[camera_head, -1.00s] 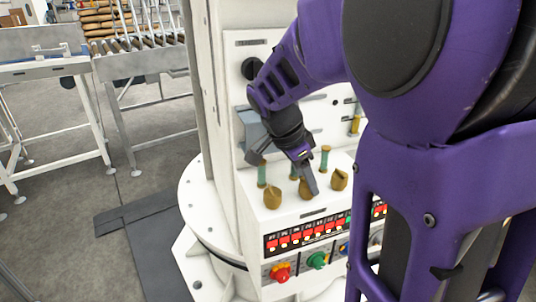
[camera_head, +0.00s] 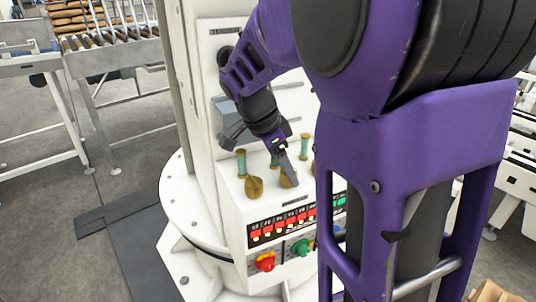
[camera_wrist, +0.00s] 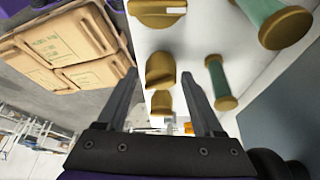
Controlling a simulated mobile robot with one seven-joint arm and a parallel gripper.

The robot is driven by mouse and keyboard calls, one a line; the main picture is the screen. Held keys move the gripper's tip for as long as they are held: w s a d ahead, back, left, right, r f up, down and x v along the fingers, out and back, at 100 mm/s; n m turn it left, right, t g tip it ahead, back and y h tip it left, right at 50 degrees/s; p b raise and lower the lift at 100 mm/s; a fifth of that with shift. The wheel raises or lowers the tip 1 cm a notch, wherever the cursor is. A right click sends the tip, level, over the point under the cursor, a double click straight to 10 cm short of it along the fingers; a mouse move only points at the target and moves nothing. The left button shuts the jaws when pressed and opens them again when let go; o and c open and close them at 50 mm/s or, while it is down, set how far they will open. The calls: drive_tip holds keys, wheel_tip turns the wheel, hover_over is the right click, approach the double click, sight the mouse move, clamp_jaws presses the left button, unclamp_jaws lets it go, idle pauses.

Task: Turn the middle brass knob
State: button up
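The middle brass knob (camera_head: 288,179) is on the sloped white panel of the machine, partly covered by my gripper in the head view. In the wrist view the middle knob (camera_wrist: 160,70) appears between my fingertips. My gripper (camera_wrist: 158,76) is open, with one finger on each side of that knob; I cannot tell whether either touches it. In the head view my gripper (camera_head: 285,165) points down at the panel. The left brass knob (camera_head: 254,187) stands clear beside it. The right knob is hidden behind my purple arm in the head view. Another brass knob (camera_wrist: 155,11) shows at the wrist view's top.
Green handles with brass ends (camera_head: 241,163) stand behind the knobs. Below are red and green indicators (camera_head: 290,219), a red knob (camera_head: 265,262) and a green knob (camera_head: 299,247). A roller conveyor (camera_head: 110,55) is at the back left, with open floor before it.

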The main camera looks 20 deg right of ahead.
drive_tip(key=shift+o, duration=0.5)
drive_tip(key=shift+r, duration=0.1)
drive_tip(key=shift+r, duration=0.2)
drive_tip(key=p+v, duration=0.3)
drive_tip(key=v, duration=1.4)
drive_tip(key=shift+f, duration=0.1)
